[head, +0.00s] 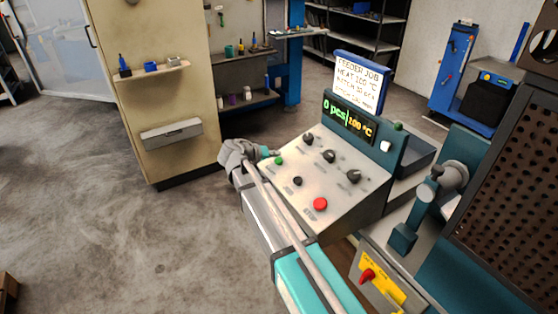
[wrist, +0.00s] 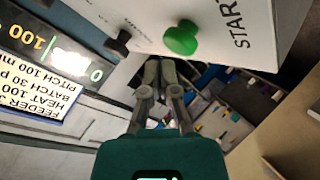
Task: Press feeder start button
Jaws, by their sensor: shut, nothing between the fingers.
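The green start button (head: 279,160) sits at the upper left of the sloped control panel (head: 330,185). In the wrist view the green button (wrist: 182,40) is large, with the label START (wrist: 237,24) beside it. My gripper (head: 270,152) is at the panel's left edge, close to the button. In the wrist view my gripper (wrist: 168,62) is shut and empty, its fingertips just below the button. I cannot tell whether they touch it. The display (head: 348,118) reads 0 pcs and 100 °C.
Several black knobs (head: 329,156) and a red button (head: 320,204) share the panel. A job sign (head: 359,82) stands above the display. A yellow plate with a red switch (head: 368,275) is at lower right. A beige cabinet (head: 160,90) stands behind left.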

